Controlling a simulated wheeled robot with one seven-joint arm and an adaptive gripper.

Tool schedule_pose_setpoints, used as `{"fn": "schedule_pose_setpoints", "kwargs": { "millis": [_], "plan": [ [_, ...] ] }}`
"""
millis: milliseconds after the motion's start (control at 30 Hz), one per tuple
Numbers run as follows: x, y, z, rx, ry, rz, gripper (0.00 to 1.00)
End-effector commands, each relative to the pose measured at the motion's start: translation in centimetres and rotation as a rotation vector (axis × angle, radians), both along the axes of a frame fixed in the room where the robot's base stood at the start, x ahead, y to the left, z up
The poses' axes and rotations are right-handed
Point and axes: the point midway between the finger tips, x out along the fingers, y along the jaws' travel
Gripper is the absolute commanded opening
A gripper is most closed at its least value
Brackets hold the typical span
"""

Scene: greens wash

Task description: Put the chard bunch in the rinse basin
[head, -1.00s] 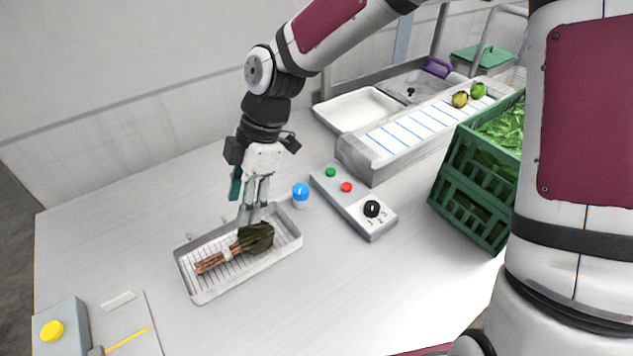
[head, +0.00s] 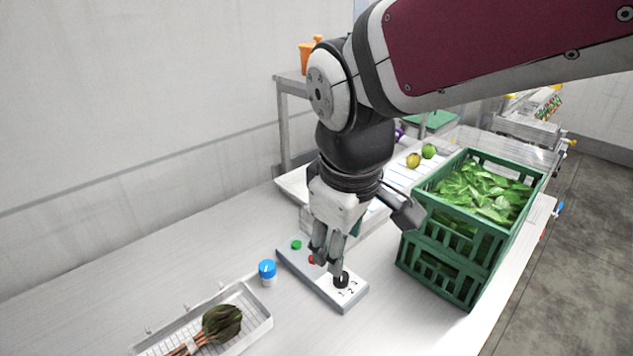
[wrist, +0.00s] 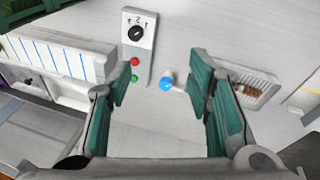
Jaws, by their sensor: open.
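The chard bunch (head: 222,324), dark leaves with tied reddish-brown stems, lies in a shallow white tray with a wire rack (head: 258,301) at the lower left of the head view. A white basin (head: 291,186), perhaps the rinse basin, is mostly hidden behind my arm.
The grey control box (head: 322,288) has green and red buttons and a black dial (head: 341,280). A blue-capped jar (head: 267,273) stands between it and the tray. Stacked green crates of leaves (head: 445,245) stand at right. The counter at left is clear.

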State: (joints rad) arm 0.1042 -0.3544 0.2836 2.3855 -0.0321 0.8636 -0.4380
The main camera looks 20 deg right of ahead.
Motion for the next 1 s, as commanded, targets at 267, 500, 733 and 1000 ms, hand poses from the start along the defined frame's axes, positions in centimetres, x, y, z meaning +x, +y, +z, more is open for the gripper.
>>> {"fn": "schedule_pose_setpoints", "kwargs": {
  "millis": [267, 500, 733, 1000],
  "plan": [
    [-5.9, -3.8, 3.0, 0.185, -0.160, -0.439, 0.46],
    [-7.7, -4.7, 3.3, 0.273, -0.195, -0.576, 0.46],
    [-7.8, -4.7, 3.3, 0.275, -0.194, -0.580, 0.46],
    [-7.7, -4.7, 3.3, 0.274, -0.194, -0.578, 0.46]
  ]
}}
